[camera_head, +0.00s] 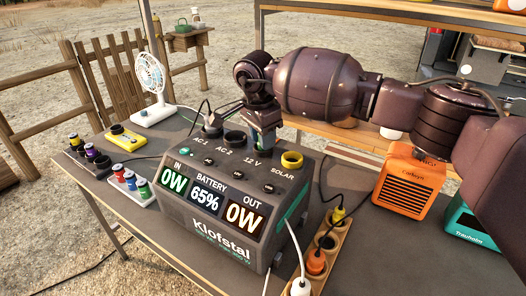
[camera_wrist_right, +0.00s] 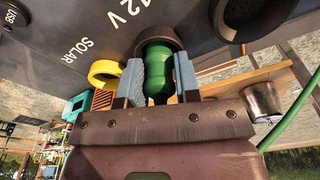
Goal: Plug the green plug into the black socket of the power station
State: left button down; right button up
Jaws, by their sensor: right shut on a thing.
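The power station (camera_head: 232,195) stands on the table, with a row of sockets along its top rear edge. My right gripper (camera_head: 266,138) is above the 12 V position, mostly covering it in the head view. In the right wrist view its two pale fingers are shut on the green plug (camera_wrist_right: 157,78). The plug's front end is at the black socket (camera_wrist_right: 168,43) by the 12 V label and lines up with its ring. How deep it sits I cannot tell. My left gripper is not in view.
The yellow SOLAR socket (camera_head: 292,160) is right beside the gripper. Another black socket (camera_head: 235,138) is on its left. A power strip (camera_head: 322,255) with several plugs, an orange heater (camera_head: 404,180) and a white fan (camera_head: 151,90) stand around. A green cable (camera_wrist_right: 290,122) trails at the right.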

jog(key=o, duration=1)
jog(key=shift+r, duration=0.35)
jog(key=r, duration=0.6)
jog(key=a+r+p, duration=0.1)
jog(key=r, duration=0.2)
jog(key=shift+s+r, duration=0.2)
jog(key=shift+s, duration=0.15)
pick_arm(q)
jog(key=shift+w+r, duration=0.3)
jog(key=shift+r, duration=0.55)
pick_arm(e)
jog(key=shift+r, duration=0.3)
jog(key=shift+r, duration=0.1)
